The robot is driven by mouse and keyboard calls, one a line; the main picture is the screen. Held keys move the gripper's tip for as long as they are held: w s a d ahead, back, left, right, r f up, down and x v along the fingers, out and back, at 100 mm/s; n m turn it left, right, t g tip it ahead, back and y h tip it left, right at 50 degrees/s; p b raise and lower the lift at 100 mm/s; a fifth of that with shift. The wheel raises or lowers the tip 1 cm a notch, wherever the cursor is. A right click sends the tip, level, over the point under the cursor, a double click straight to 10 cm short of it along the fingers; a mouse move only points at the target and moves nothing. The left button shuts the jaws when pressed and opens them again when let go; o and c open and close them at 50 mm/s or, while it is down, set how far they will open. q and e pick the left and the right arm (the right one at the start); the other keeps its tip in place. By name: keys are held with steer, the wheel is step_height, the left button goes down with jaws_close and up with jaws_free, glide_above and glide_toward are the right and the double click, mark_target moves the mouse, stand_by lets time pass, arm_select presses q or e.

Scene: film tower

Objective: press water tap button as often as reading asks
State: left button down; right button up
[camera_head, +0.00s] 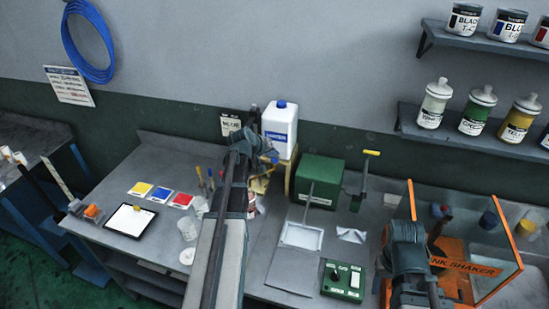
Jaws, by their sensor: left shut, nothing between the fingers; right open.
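A white water container (280,128) with a blue cap and blue label stands upright on a yellow stand (291,176) near the back wall. My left arm reaches up from the bottom to the container. Its gripper (271,157) is small in the picture, shut and empty, in front of the container's lower part. I cannot tell whether it touches anything. The tap and its button are hidden or too small to make out. A small sign (230,123) with dark marks is on the wall left of the container; I cannot read it.
A green box (318,181), a green control box (342,281) and an orange-framed ink shaker (466,265) stand to the right.

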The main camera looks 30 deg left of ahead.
mark_target(273, 161)
stand_by(0.3)
arm_select(q)
step_height(273, 161, up, 5)
steer(key=p, duration=0.5)
steer(key=shift+r, duration=0.1)
stand_by(0.6)
